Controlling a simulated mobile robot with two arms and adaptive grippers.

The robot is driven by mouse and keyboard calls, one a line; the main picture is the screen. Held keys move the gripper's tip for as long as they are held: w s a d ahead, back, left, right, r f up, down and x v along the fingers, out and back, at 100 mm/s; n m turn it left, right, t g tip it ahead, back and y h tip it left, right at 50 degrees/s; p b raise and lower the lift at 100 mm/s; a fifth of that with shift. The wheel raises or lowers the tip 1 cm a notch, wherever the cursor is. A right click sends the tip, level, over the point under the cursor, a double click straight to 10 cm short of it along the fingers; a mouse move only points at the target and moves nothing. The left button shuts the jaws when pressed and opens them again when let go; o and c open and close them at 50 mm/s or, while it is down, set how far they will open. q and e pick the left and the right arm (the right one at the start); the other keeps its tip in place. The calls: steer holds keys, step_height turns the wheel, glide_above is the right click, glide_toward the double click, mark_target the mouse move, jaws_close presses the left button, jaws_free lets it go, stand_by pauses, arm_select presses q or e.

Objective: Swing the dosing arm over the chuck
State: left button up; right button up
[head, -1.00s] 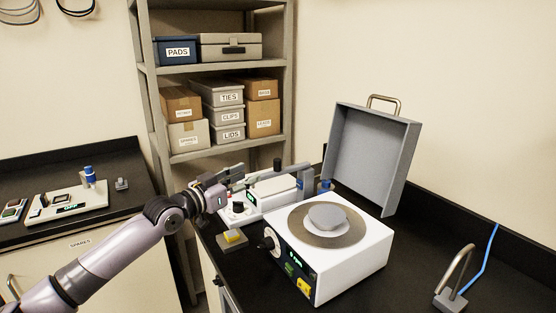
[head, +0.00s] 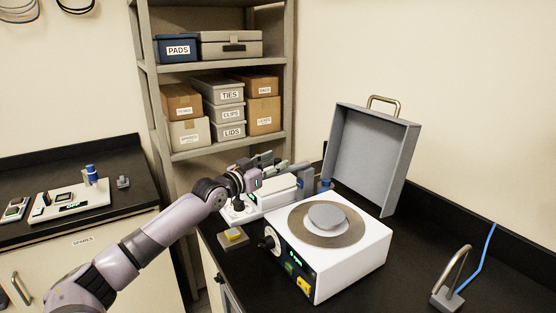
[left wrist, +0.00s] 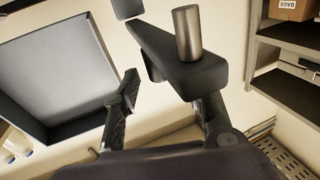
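The chuck (head: 327,215) is a grey disc in a round brownish recess on top of the white machine (head: 362,243), with no arm over it. The dosing arm stands behind the machine's left side. In the head view it is largely hidden by my left gripper (head: 268,160). In the left wrist view the dosing arm (left wrist: 165,50) is a dark bar with an upright metal post (left wrist: 187,35). My left gripper's fingers (left wrist: 165,103) are apart there, with the bar just beyond or between their tips; I cannot tell whether they touch it. My right gripper is not in view.
The machine's grey lid (head: 370,155) stands open behind it. A shelf with boxes (head: 185,102) rises behind my left arm.

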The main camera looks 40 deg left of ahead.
arm_select(q)
steer(key=shift+w, duration=1.1)
jaws_close()
